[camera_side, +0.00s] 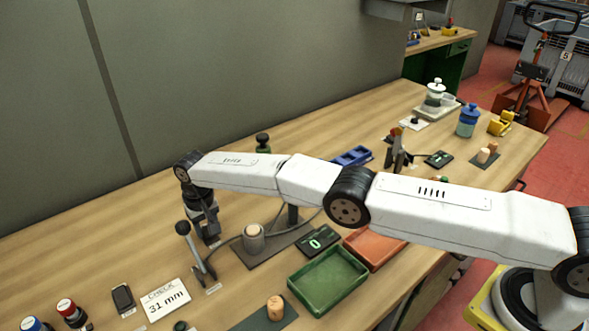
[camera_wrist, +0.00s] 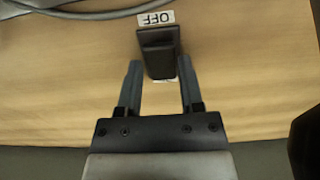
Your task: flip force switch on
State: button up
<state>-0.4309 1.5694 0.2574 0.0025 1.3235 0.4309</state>
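In the wrist view a black switch (camera_wrist: 157,50) stands on the wooden table, with a white OFF label (camera_wrist: 156,18) just beyond it. A second white label shows only as a sliver at the switch's near end; its text is hidden. My gripper (camera_wrist: 159,68) is open, with one finger on each side of the switch's near part. I see a gap on both sides and nothing held. In the side view my gripper (camera_side: 207,224) points down to the table at left of centre. The switch cannot be made out clearly there.
A lever with a black knob (camera_side: 183,228) stands just in front of my gripper. A cork on a dark plate (camera_side: 265,257), a display reading 0 (camera_side: 316,241) and a green tray (camera_side: 327,280) lie to the right. A grey cable (camera_wrist: 90,14) runs beyond the switch.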

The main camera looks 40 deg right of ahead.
jog(key=shift+o, duration=1.3)
jog(key=shift+r, duration=0.15)
jog(key=shift+r, duration=3.75)
jog(key=shift+w+d, duration=0.1)
jog(key=shift+w, duration=0.05)
